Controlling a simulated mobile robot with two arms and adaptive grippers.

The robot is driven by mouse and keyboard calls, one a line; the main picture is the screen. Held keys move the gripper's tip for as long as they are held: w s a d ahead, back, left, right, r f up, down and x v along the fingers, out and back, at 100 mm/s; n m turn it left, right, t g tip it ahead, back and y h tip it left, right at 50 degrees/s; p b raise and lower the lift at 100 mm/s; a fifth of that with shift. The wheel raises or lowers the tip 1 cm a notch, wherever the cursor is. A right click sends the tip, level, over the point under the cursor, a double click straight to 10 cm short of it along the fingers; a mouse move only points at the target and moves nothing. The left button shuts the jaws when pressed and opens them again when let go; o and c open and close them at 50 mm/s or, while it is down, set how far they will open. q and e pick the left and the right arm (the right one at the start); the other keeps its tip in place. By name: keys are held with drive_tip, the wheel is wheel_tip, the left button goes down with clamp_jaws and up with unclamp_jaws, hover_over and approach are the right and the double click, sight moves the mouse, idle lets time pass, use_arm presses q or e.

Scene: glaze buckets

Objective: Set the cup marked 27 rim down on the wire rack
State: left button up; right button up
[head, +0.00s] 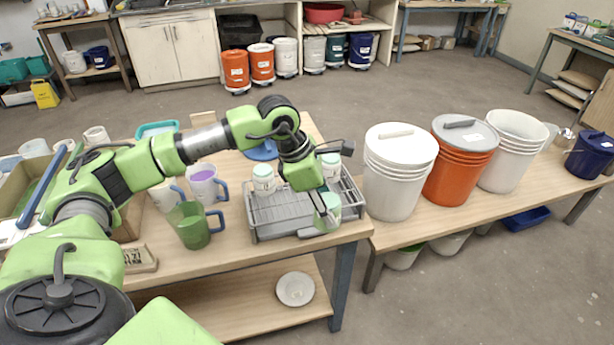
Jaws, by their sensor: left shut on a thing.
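My left gripper (320,205) is shut on a pale green and white cup (330,214) at the front right corner of the wire rack. I cannot read a number on this cup, and the gripper partly hides it. I cannot tell which way its rim faces or whether it touches the rack. The grey wire rack (277,222) stands on the wooden table. A similar pale cup (263,181) stands at its back left, and another pale cup (331,166) at its back right. My right gripper is not in view.
A green mug (190,228) and a white mug with purple inside (203,184) stand left of the rack. A white bucket (395,180) and an orange bucket (455,170) stand close on the right bench. A bowl (295,289) lies on the lower shelf.

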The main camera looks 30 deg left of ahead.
use_arm(q)
drive_tip(key=shift+w+a+f+n+t+y+b, duration=0.15)
drive_tip(key=shift+w+a+f+n+y+b, duration=0.5)
drive_tip(key=shift+w+a+n+y, duration=1.55)
drive_tip(key=shift+w+a+f+n+t+h+b, duration=0.3)
drive_tip(key=shift+a+f+n, duration=0.8)
drive_tip(key=shift+n, duration=2.45)
drive_tip(key=shift+w+a+f+n+t+y+b, duration=0.1)
drive_tip(key=shift+w+a+f+n+y+b, duration=0.45)
drive_tip(key=shift+w+a+n+y, duration=1.35)
drive_tip(key=shift+s+a+f+n+h, duration=0.2)
drive_tip(key=shift+s+n+h, duration=0.45)
drive_tip(key=shift+n, duration=0.3)
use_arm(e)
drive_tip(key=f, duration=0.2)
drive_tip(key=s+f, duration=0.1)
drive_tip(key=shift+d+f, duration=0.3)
use_arm(q)
drive_tip(key=shift+f+b, duration=0.1)
drive_tip(key=shift+b, duration=0.35)
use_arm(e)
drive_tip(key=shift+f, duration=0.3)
use_arm(q)
drive_tip(key=shift+f+b, duration=0.3)
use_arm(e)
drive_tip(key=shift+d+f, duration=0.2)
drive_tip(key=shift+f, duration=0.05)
